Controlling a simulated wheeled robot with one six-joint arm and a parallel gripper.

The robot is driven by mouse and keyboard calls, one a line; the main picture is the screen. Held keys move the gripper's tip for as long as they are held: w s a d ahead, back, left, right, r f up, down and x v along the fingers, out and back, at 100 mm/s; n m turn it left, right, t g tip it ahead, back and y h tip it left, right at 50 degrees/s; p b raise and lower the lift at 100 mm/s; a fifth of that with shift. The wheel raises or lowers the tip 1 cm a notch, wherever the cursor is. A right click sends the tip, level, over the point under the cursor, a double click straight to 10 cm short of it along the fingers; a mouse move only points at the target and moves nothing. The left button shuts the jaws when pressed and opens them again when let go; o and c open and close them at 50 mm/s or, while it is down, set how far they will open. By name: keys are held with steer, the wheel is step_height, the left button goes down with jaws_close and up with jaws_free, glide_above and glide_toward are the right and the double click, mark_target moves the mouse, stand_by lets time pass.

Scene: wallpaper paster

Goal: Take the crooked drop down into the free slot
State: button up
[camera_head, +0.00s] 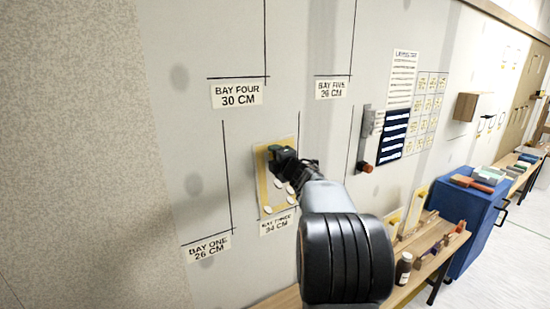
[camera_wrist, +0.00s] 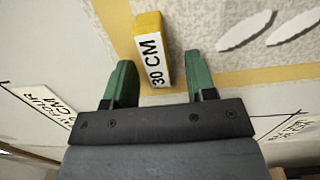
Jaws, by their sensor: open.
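The drop (camera_head: 264,195) is a pale panel with a yellow border and white leaf shapes. It is on the wall above the label BAY THREE 34 CM (camera_head: 279,222), leaning slightly, with its right part hidden by my arm. In the wrist view its patterned face (camera_wrist: 200,30) and yellow edge show close up. A yellow block marked 30 CM (camera_wrist: 152,50) stands out from it. My gripper (camera_wrist: 160,62) is open, its green fingers on either side of the block with gaps showing. My gripper (camera_head: 283,158) covers the drop's upper part in the head view.
A wooden bench (camera_head: 425,268) at lower right bears a rack with upright pale panels (camera_head: 415,210) and a dark bottle (camera_head: 403,268). I cannot tell which slot is free. A blue cabinet (camera_head: 470,215) stands beyond. A grey holder with an orange-red end (camera_head: 367,167) is on the wall.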

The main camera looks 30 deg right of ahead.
steer(key=shift+c, duration=0.4)
jaws_close()
steer(key=shift+s, duration=0.1)
steer(key=shift+s+a+b, duration=0.1)
steer(key=shift+s+b, duration=0.3)
steer(key=shift+s, duration=1.95)
steer(key=shift+s, duration=0.1)
steer(key=s, duration=0.7)
steer(key=shift+a, duration=0.25)
